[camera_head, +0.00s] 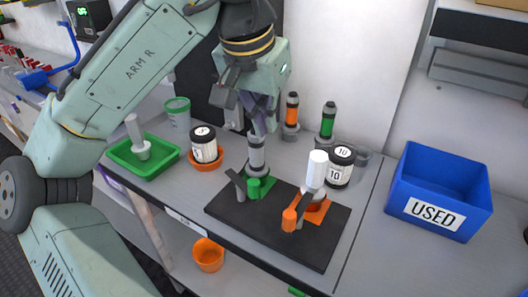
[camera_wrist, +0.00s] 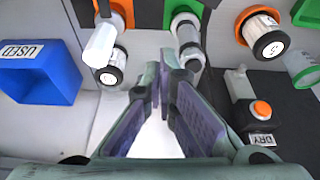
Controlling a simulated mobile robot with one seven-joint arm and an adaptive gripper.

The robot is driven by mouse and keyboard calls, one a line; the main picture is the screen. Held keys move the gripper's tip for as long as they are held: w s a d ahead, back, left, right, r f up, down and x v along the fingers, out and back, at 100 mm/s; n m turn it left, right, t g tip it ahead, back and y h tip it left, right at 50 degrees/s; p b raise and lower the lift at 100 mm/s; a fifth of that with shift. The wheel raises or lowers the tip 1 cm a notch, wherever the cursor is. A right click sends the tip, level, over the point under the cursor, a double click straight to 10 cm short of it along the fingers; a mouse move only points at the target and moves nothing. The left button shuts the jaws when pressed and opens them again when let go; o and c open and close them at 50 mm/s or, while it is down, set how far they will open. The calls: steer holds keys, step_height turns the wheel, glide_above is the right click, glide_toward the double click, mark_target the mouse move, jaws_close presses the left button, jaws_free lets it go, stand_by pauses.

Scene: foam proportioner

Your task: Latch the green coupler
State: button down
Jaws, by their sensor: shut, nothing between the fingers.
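The green coupler (camera_head: 255,188) is on a black board (camera_head: 245,220), on a green square plate that also shows at the top of the wrist view (camera_wrist: 184,10). A grey-white cylinder (camera_head: 257,155) stands upright at it, with a dark lever (camera_head: 236,183) beside it; I cannot tell whether the lever is latched. In the wrist view the cylinder (camera_wrist: 187,35) is beyond my fingertips. My gripper (camera_head: 262,125) is shut and empty, pointing down just above the cylinder. It also shows in the wrist view (camera_wrist: 160,78). Whether the fingertips touch the cylinder is unclear.
An orange coupler (camera_head: 290,218) with a white cylinder (camera_head: 317,168) is right on the board. A "10" jar (camera_head: 340,166) stands behind it. Left are a jar (camera_head: 204,146) in an orange dish and a green tray (camera_head: 125,157). A blue "USED" bin (camera_head: 405,185) is right.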

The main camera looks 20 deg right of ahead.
steer(key=shift+s, duration=0.1)
step_height(320, 180, down, 9)
steer(key=p, duration=0.2)
steer(key=shift+s+a+f, duration=0.2)
steer(key=shift+a, duration=0.05)
stand_by(0.5)
